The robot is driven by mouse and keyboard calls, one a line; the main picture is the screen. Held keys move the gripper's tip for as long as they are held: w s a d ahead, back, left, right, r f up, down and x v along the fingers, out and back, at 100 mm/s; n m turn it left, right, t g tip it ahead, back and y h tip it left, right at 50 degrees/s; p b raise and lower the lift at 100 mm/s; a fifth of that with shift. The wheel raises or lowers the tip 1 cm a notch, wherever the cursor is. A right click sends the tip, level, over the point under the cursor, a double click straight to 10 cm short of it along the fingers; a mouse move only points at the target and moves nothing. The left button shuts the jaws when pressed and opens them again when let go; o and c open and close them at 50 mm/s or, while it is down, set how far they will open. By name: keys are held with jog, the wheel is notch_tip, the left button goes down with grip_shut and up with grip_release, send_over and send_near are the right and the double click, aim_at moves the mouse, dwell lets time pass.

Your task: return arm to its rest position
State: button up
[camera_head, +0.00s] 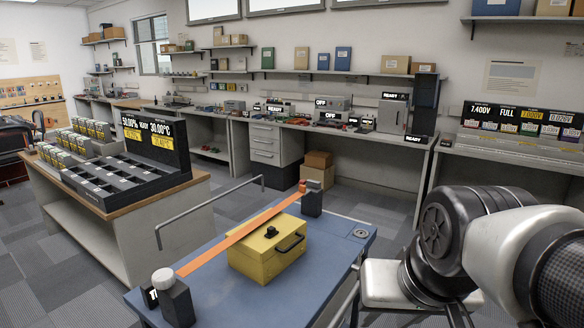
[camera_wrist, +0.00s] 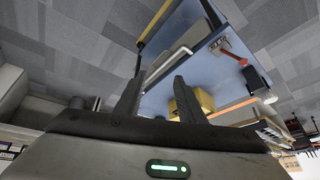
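My gripper (camera_wrist: 158,92) shows in the wrist view with its two dark fingers apart and nothing between them. In the head view my arm fills the lower right, and the gripper's fingers cannot be made out there. A yellow box (camera_head: 266,252) with a dark handle sits on the blue top (camera_head: 215,285) of a cart, under an orange strap (camera_head: 240,235) stretched between two dark posts. In the wrist view the box (camera_wrist: 186,103) and blue top (camera_wrist: 190,72) lie beyond the fingers, apart from them.
A wood-topped island (camera_head: 125,203) with charger racks stands at the left. A long bench (camera_head: 330,127) with radios and displays runs along the back wall. Another bench (camera_head: 520,150) stands at the right. Grey carpet (camera_head: 345,195) is open between the cart and the back bench.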

jog(key=s+r+p, duration=0.3)
jog(key=r+p, duration=1.4)
jog(key=shift+n, duration=0.4)
jog(key=shift+f, duration=0.1)
dwell(0.5)
